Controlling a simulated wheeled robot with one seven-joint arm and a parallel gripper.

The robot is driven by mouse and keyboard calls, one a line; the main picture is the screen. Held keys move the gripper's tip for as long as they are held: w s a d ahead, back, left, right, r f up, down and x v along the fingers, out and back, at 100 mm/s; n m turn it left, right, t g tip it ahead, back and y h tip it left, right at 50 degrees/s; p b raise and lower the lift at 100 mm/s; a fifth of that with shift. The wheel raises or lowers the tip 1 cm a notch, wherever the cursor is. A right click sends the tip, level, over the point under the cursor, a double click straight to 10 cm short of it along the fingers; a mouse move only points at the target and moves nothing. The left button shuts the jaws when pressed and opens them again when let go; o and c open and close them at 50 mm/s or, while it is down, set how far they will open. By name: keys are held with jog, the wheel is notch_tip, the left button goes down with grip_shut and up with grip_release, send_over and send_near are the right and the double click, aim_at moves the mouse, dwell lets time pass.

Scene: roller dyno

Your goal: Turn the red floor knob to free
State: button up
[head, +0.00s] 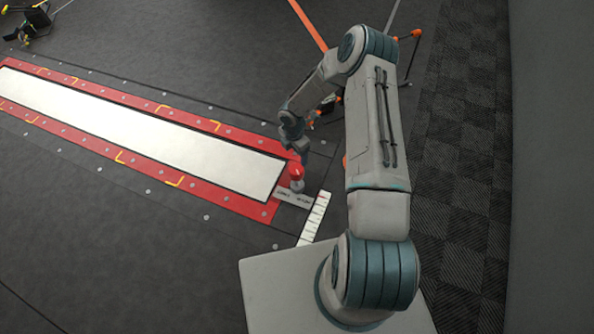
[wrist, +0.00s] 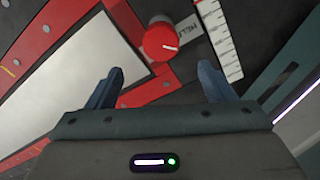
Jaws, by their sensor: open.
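The red floor knob (head: 296,174) stands at the right end of the red-framed white strip in the head view. In the wrist view the knob (wrist: 161,42) has a round red top with a white pointer line, and it lies beyond the fingertips, roughly between them. My gripper (wrist: 160,78) is open and empty, apart from the knob. In the head view my gripper (head: 300,150) hangs just behind the knob. A label plate (head: 294,198) lies beside the knob; its lettering is partly hidden and too small to read fully.
A white scale strip with tick marks (head: 314,220) lies right of the knob. The long white panel (head: 150,135) has a red border with yellow corner marks. A stand with orange parts (head: 413,35) is behind my arm. Grey floor is open in front of the panel.

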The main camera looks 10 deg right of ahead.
aim_at(296, 169)
notch_tip(296, 169, down, 12)
jog(key=b, duration=0.4)
